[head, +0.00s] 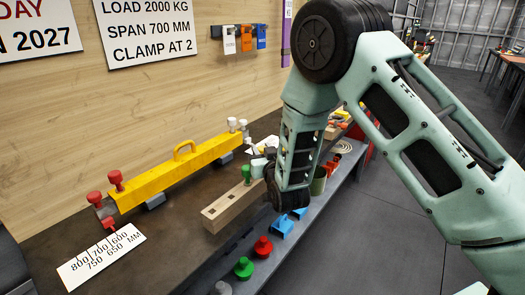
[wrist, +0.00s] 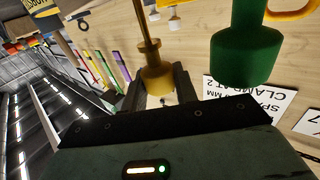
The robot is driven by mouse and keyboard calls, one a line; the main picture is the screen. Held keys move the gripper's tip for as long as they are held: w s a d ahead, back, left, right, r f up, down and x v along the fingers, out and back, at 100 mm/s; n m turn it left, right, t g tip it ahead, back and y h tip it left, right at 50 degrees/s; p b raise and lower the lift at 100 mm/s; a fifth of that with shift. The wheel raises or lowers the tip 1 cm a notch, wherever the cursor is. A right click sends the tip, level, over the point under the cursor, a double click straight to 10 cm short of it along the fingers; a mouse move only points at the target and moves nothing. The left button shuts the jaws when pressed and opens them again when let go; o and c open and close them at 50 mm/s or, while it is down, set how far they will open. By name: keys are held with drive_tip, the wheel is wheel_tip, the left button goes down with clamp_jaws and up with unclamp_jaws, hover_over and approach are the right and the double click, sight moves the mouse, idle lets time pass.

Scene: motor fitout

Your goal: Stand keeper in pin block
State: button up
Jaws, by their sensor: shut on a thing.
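My gripper (wrist: 159,88) is shut on a brass-yellow keeper (wrist: 155,72) with a wide head and a thin stem, its head between the two fingers. The wrist view is turned nearly upside down, and the stem runs out of its top edge. In the head view my gripper (head: 264,168) is near the far end of the wooden pin block (head: 226,207), whose top has dark square holes. A green keeper (head: 246,173) stands upright in the block, and shows large beside my gripper in the wrist view (wrist: 245,52). The held keeper's tip is hidden; I cannot tell whether it touches the block.
A yellow beam (head: 170,180) with a handle lies behind the block, with red knobs (head: 94,198) at its left. Along the bench's front are a blue piece (head: 283,229), a red piece (head: 263,247) and another green piece (head: 244,268). A scale card (head: 101,257) lies at front left.

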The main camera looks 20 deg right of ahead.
drive_tip(key=shift+f+b, duration=1.6)
drive_tip(key=shift+f, duration=0.3)
drive_tip(key=o, duration=1)
drive_tip(key=shift+s+p, duration=2.35)
drive_tip(key=shift+s, duration=6.35)
